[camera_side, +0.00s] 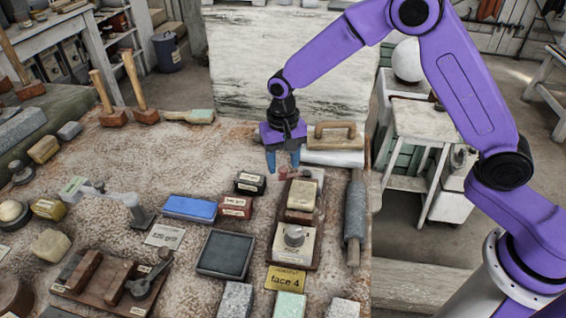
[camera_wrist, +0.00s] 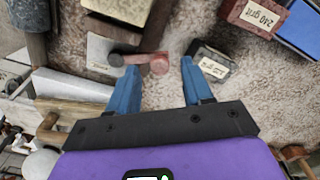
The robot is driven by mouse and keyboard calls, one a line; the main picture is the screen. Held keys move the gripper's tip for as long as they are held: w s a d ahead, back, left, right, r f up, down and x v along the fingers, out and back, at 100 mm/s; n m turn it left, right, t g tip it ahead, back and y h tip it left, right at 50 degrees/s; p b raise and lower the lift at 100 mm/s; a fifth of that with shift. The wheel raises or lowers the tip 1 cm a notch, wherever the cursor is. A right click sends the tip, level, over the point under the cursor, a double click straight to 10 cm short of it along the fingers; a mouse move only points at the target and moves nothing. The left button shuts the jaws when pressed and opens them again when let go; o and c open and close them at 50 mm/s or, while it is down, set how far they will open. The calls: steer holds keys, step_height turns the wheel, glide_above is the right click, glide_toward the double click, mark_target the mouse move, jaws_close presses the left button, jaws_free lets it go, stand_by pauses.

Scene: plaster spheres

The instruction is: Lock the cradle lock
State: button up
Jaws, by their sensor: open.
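My gripper (camera_side: 283,166) points down with blue fingers, open and empty. In the wrist view the red end appears between the fingertips of my gripper (camera_wrist: 159,70). I cannot tell whether the fingers reach down beside it or touch it. No label on the lever is readable.
A grey roller (camera_side: 354,220) lies right, a wooden-handled float (camera_side: 336,134) behind. Bare table lies left of my gripper.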

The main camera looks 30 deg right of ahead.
steer(key=shift+f, duration=0.55)
jaws_close()
steer(key=shift+s+a+n, duration=0.15)
steer(key=shift+s+n, duration=0.2)
steer(key=shift+n, duration=0.35)
jaws_free()
